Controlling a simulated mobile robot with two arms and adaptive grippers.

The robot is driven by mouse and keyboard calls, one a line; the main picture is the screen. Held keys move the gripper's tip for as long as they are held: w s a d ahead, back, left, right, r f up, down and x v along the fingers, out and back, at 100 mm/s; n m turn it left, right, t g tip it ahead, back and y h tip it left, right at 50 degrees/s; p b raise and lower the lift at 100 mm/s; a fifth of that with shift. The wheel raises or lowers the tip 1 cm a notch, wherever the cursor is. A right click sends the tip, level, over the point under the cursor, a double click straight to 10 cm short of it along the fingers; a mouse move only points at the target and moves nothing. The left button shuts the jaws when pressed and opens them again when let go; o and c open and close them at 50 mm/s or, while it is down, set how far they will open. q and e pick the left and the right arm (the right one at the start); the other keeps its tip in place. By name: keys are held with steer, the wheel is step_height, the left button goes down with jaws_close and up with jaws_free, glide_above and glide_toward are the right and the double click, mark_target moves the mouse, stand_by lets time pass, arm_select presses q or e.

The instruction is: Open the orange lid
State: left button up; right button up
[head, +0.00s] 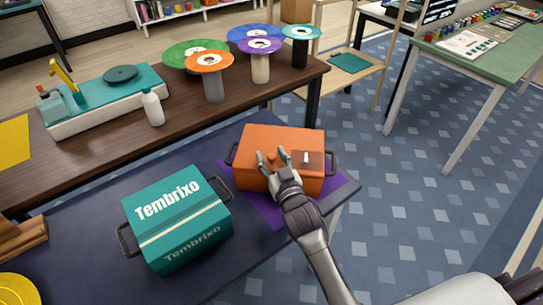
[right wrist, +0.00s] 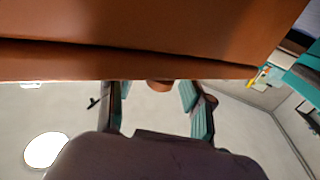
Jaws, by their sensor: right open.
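The orange box (head: 240,182) has dark side handles, and its orange lid (head: 285,137) looks shut. A brown patch with a small light piece (head: 307,160) is on its right part. My right gripper (head: 273,157) is open, with its fingers over or against the near side of the box; contact is unclear. In the right wrist view, the orange surface (right wrist: 150,25) with a dark seam fills the top. There my right gripper's teal-padded fingers (right wrist: 157,98) stand apart, with a small brown knob (right wrist: 160,86) between them. My left gripper is out of view.
The orange box stands on a purple mat (head: 262,207) at the right end of the dark table (head: 90,225). A teal Tembrixo box (head: 178,218) stands close to its left. A brown bench (head: 185,125) with coloured discs on stands lies behind. Open floor lies right.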

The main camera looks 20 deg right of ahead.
steer(key=shift+w, duration=0.15)
steer(key=shift+c, duration=0.4)
jaws_close()
